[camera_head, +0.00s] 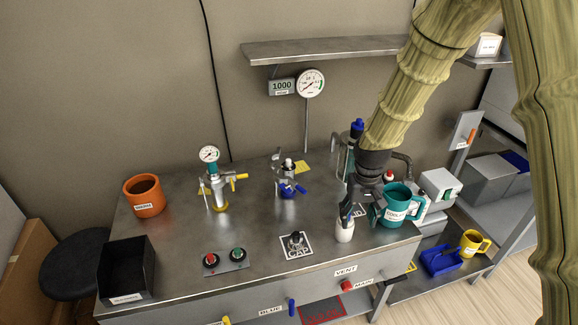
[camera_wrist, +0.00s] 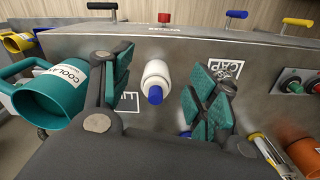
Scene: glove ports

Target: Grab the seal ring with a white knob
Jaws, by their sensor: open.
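My gripper (camera_head: 347,208) is open and points down over the front right of the bench. A white bottle (camera_head: 344,232) with a blue tip stands just below its fingers. In the wrist view the bottle (camera_wrist: 157,78) shows between the two spread teal finger pads of my gripper (camera_wrist: 162,88), with gaps at both sides. A small white knob (camera_head: 288,163) tops a metal fitting with blue handles (camera_head: 287,186) at the bench's middle back, left of my gripper. I cannot clearly make out a ring there.
A teal coolant mug (camera_head: 396,205) stands close right of my gripper. A dark-knobbed metal piece sits on the CAP mark (camera_head: 296,243). A gauge fitting with a yellow handle (camera_head: 216,187), an orange mug (camera_head: 145,196) and a black bin (camera_head: 126,270) stand farther left.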

